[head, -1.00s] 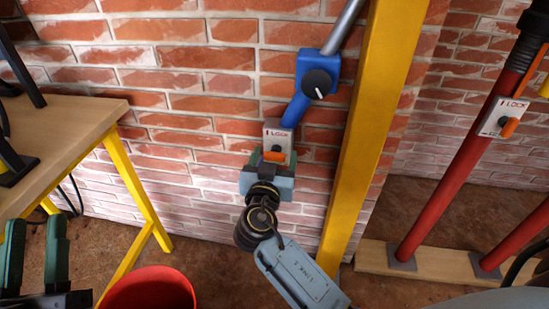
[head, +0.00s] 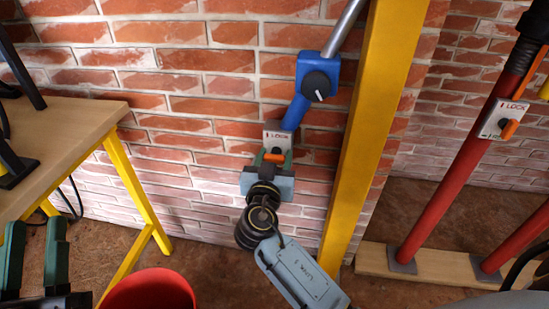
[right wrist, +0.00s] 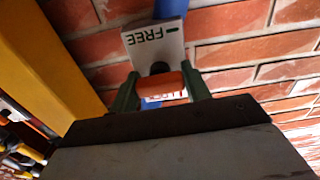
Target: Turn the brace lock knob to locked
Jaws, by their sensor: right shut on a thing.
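The brace lock knob (head: 274,157) is a small orange bar on a white plate marked LOCK (head: 278,138), low on the blue brace (head: 297,110). The bar lies about crosswise. My right gripper (head: 273,160) is shut on it, with green fingers at its two ends. In the right wrist view the orange knob (right wrist: 164,87) sits between the two fingers (right wrist: 160,92), below a plate end reading FREE (right wrist: 150,45). The fingers hide the knob's ends. My left gripper (head: 36,250) is at the lower left, fingers apart and empty.
A black dial (head: 317,84) sits on the blue brace above. A yellow post (head: 368,130) stands close on the right. Red braces (head: 450,180) with another LOCK plate (head: 503,118) stand further right. A wooden table (head: 70,130) and a red bucket (head: 150,290) are at left.

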